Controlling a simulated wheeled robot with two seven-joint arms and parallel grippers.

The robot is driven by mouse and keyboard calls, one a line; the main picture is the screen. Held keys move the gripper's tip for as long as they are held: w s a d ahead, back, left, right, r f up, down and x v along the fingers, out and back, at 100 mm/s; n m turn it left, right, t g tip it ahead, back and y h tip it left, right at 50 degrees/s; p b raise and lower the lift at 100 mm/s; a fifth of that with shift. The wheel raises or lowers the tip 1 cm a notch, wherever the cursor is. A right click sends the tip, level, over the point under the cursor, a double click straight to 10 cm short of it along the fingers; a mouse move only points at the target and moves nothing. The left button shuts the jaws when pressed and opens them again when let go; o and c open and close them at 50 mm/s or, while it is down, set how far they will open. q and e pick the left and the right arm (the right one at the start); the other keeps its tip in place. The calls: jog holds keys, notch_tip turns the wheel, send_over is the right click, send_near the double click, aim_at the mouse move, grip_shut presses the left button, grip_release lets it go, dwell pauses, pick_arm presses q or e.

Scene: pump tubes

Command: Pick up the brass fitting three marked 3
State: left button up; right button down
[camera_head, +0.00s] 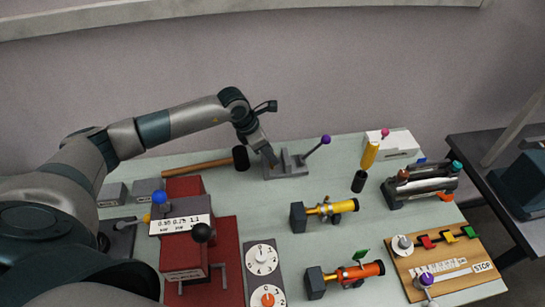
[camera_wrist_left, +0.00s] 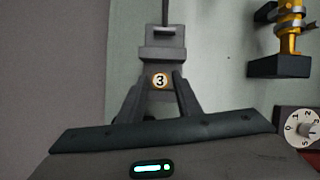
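The fitting marked 3 (camera_wrist_left: 160,81) shows in the left wrist view as a small round white face with a brass-coloured rim. It sits at a grey fixture (camera_wrist_left: 164,52). My left gripper (camera_wrist_left: 159,92) has its two dark fingers apart, one on each side of the fitting, with gaps beside it. I cannot tell how deep the fingers reach. In the head view my left gripper (camera_head: 270,158) is at the left end of the grey fixture (camera_head: 292,166), which has a purple-knobbed lever. The fitting cannot be made out there. My right gripper is out of view.
A wooden-handled mallet (camera_head: 198,167) lies left of the fixture. A red machine (camera_head: 184,255) stands in front on the left. A yellow pump tube (camera_head: 331,209) and an orange one (camera_head: 360,273) are nearer the front. A black-tipped yellow tool (camera_head: 369,157) stands to the right.

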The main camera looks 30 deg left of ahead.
pick_arm(q)
jog(key=shift+x, duration=1)
grip_shut()
jog(key=shift+r, duration=0.1)
